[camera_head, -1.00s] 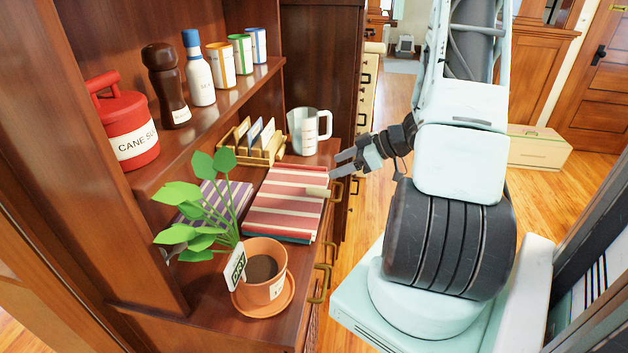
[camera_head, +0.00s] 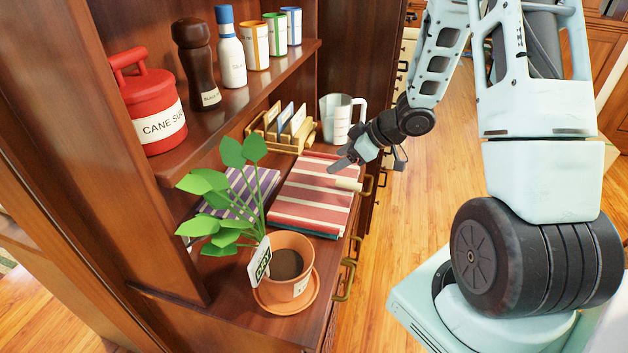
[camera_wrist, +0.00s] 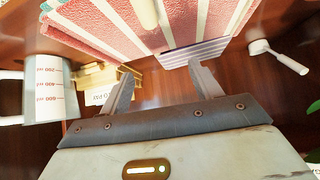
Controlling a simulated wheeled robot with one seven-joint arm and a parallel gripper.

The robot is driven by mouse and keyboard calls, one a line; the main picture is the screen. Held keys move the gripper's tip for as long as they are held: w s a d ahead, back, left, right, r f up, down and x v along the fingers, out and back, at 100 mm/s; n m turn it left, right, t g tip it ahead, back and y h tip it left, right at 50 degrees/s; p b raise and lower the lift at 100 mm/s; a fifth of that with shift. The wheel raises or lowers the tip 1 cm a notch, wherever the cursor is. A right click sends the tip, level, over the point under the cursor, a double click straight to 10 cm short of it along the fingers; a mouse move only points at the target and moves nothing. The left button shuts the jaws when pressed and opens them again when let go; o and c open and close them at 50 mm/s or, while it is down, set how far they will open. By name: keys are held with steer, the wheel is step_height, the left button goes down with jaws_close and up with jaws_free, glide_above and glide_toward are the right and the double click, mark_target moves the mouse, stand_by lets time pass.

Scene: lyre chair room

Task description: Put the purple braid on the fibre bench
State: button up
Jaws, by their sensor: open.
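I cannot make out a purple braid in either view, nor a bench I can identify as the fibre bench. A purple striped folded cloth (camera_head: 240,190) lies on the cabinet counter (camera_head: 240,310); it also shows in the wrist view (camera_wrist: 195,53). A red and cream striped cloth stack (camera_head: 305,200) lies right of it, also in the wrist view (camera_wrist: 100,25). My gripper (camera_head: 345,164) is over the right rear part of the red stack. In the wrist view my gripper (camera_wrist: 163,85) has its fingers apart with nothing between them.
A potted plant (camera_head: 290,285) stands at the counter's front. A measuring jug (camera_head: 341,118) and wooden card rack (camera_head: 285,130) stand behind the cloths. A shelf above holds a red canister (camera_head: 152,105), a pepper mill (camera_head: 196,65) and jars. Open floor (camera_head: 430,190) lies right.

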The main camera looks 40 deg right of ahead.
mark_target(318, 172)
steer(key=x, duration=0.9)
steer(key=shift+f, duration=0.25)
steer(key=c, duration=1.2)
steer(key=shift+o, duration=0.2)
steer(key=shift+r, duration=0.1)
step_height(318, 172, up, 10)
steer(key=shift+f+p, duration=0.1)
steer(key=shift+p, duration=0.65)
